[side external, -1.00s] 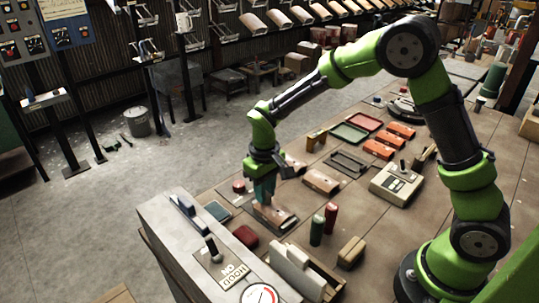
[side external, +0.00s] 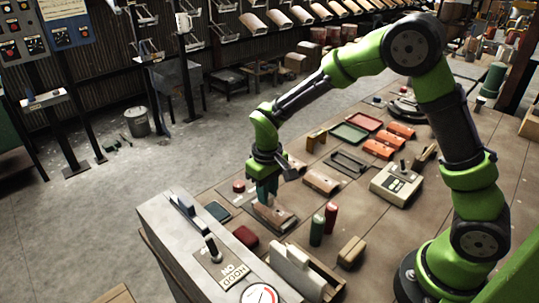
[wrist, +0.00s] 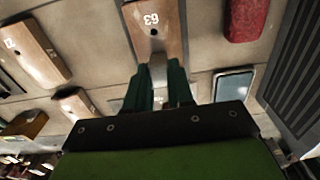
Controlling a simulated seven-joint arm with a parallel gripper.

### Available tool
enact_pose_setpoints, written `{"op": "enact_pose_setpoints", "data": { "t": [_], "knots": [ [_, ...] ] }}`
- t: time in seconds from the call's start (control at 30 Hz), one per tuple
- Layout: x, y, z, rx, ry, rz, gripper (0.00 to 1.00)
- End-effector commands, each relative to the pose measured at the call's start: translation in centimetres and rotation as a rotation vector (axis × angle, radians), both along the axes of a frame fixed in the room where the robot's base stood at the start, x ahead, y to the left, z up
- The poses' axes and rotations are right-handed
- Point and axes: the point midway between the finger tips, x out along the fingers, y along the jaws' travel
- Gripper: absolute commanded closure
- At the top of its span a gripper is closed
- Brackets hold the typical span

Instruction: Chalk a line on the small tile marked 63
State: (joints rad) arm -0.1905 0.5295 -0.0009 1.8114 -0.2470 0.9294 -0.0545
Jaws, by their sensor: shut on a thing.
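The small curved brown tile marked 63 (wrist: 153,38) shows its white number at the top of the wrist view. It lies on the bench near the console in the side view (side external: 280,219). My gripper (side external: 264,201) points down at the tile's far end. In the wrist view my gripper's green fingers (wrist: 159,88) are shut on a pale, narrow thing (wrist: 157,70), which looks like chalk. Its tip is close to the tile's near end; I cannot tell whether it touches. No chalk line is clear on the visible part of the tile.
Other brown tiles (side external: 321,182) lie behind. A dark red block (side external: 246,236) and a slate-coloured flat piece (side external: 218,211) lie beside the tile. A grey console (side external: 190,235) borders the bench.

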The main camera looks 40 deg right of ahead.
Motion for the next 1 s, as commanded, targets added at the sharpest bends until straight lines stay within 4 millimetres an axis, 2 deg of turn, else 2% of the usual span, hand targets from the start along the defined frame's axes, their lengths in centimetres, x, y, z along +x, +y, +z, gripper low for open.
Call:
{"op": "enact_pose_setpoints", "data": {
  "t": [0.37, 0.77, 1.0],
  "knots": [
    [-0.3, 0.0, -0.3, 0.0, 0.012, 0.0, 1.0],
    [1.2, 0.0, -0.3, -0.001, 0.008, 0.001, 1.0],
    [1.4, -0.1, -0.3, -0.002, 0.006, 0.002, 1.0]
  ]
}}
